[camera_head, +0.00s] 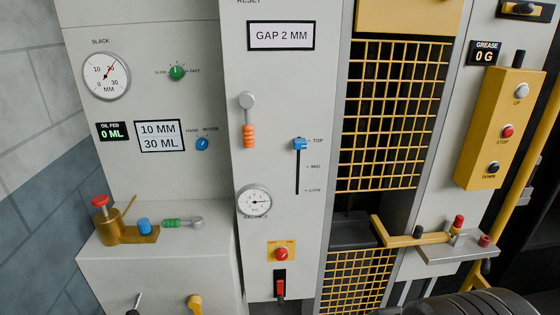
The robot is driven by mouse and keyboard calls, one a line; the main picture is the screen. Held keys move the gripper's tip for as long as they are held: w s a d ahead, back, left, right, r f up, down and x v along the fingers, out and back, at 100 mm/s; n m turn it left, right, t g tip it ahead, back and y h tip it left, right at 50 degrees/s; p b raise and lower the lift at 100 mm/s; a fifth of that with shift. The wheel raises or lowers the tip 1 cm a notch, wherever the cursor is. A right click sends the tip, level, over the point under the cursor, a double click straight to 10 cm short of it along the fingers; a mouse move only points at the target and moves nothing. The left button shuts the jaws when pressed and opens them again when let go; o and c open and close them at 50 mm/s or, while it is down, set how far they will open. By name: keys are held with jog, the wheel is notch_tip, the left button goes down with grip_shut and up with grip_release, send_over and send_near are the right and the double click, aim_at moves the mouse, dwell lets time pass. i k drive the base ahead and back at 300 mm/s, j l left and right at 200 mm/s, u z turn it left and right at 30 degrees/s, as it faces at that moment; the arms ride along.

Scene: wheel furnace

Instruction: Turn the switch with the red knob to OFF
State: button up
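The switch with the red knob (281,254) sits on a small yellow plate (271,260) low on the pale middle panel, below a round dial. Small marks show along the plate's top edge, too small to read. I cannot tell which way the knob points. Nothing covers the knob. My gripper is not in view.
A red lever switch (281,289) is just below the knob. To the right are a yellow grid guard (393,115) and a yellow bar (420,239) reaching over a small shelf. A blue slider (300,144) is above. A dark ribbed shape (475,303) fills the bottom right.

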aim_at(281, 253)
jog(key=i+l, duration=0.35)
jog(key=i+l+u, duration=0.1)
jog(key=i+l, duration=0.2)
jog(key=l, duration=0.15)
jog(key=i+l, duration=0.3)
jog(key=l, duration=0.15)
